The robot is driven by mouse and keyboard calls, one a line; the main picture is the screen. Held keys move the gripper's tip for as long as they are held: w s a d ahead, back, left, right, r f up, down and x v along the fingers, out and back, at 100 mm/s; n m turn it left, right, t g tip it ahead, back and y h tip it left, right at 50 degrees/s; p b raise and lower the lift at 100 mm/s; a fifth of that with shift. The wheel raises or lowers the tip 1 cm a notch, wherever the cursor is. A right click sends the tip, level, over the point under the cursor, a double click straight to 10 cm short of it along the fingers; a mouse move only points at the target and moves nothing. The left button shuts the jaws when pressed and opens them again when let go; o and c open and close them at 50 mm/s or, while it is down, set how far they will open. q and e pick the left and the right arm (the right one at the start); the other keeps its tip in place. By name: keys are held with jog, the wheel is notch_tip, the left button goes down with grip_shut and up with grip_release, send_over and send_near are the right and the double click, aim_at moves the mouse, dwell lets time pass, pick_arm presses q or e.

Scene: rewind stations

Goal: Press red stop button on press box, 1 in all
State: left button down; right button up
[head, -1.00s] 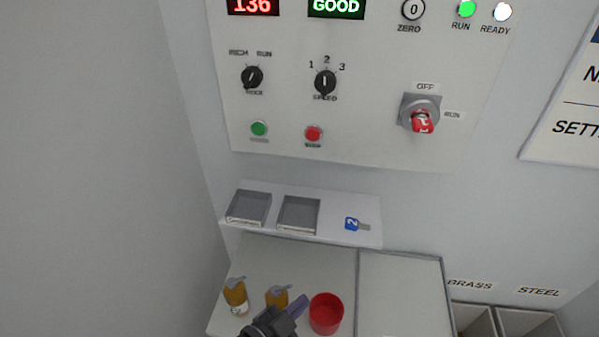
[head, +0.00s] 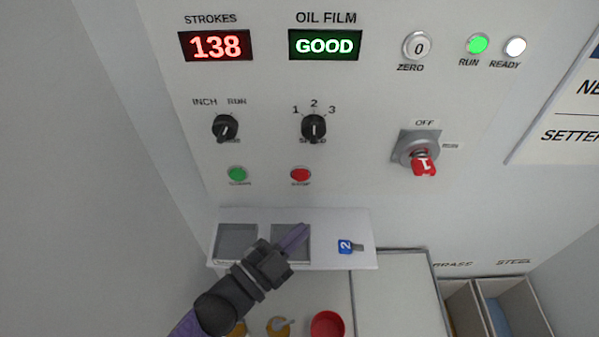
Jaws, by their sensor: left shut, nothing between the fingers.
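The red stop button (head: 300,174) is on the lower part of the white press box panel (head: 360,90), right of a green button (head: 237,174). My left gripper (head: 300,234) is shut and empty. It shows below the red button, in front of the shelf's right tray, and appears apart from the button. The strokes display (head: 215,46) reads 138 and the oil film display (head: 324,45) reads GOOD. The green run lamp (head: 477,44) and the white ready lamp (head: 515,47) look lit. My right gripper is not in view.
A red switch with a tag marked 1 (head: 424,163) sits at the panel's right. Below, a white shelf (head: 350,217) holds two grey trays and a blue tag marked 2 (head: 346,246). A red cup (head: 327,324) and orange-brown bottles stand lower. Bins are at lower right.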

aim_at(308, 177)
pick_arm(q)
jog(key=w+b, duration=0.3)
jog(key=w, duration=0.5)
jog(key=shift+w, duration=0.25)
dwell(1.7)
jog(key=shift+w, duration=0.45)
jog(key=shift+w+b, duration=0.3)
jog(key=shift+w, duration=0.05)
dwell(0.5)
jog(key=shift+s, duration=0.15)
jog(key=shift+s+p, duration=0.45)
jog(key=shift+s, duration=0.2)
